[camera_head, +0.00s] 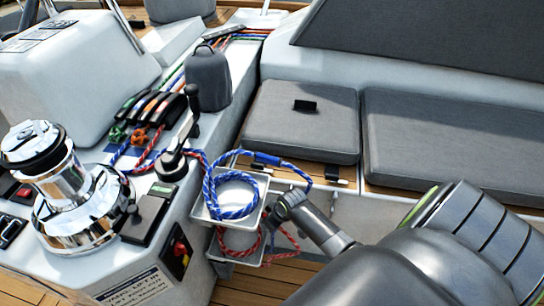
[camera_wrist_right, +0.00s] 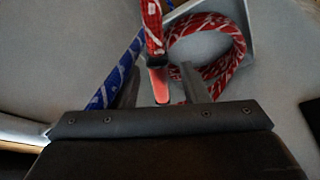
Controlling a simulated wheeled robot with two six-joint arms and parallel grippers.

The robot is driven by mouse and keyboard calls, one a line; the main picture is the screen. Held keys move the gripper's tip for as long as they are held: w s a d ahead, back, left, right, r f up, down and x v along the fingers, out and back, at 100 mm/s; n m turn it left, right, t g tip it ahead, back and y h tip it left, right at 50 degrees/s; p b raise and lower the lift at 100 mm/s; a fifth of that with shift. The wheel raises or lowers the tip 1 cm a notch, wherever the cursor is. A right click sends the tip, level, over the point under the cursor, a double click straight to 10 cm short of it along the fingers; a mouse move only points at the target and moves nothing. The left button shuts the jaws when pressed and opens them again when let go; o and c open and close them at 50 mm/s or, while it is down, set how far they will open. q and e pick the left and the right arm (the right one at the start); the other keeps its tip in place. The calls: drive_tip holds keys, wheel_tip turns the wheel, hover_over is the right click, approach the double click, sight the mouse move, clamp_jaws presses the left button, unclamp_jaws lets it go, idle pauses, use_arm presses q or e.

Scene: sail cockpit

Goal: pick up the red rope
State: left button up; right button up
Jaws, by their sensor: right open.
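The red rope, patterned with white, hangs in a loose coil (camera_head: 240,243) in the lower white bin at the cockpit side. In the right wrist view its coil (camera_wrist_right: 228,68) lies just beyond my fingers, and a hanging strand (camera_wrist_right: 152,25) comes down toward the gap between them. My right gripper (camera_head: 280,212) reaches in from the right beside the bins. In its own view the open jaws (camera_wrist_right: 160,92) have a red-orange tab at the strand's end between the fingers. I cannot tell whether they touch it. My left gripper is not in view.
A blue rope (camera_head: 232,195) is coiled in the upper bin (camera_head: 200,214), right above the red one and close to my gripper. A chrome winch (camera_head: 75,205) and a black lever (camera_head: 175,160) stand at left. Grey seat cushions (camera_head: 300,130) lie behind.

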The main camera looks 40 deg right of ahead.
clamp_jaws()
idle(0.3)
drive_tip(key=shift+r+p, duration=1.5)
drive_tip(key=shift+p, duration=0.45)
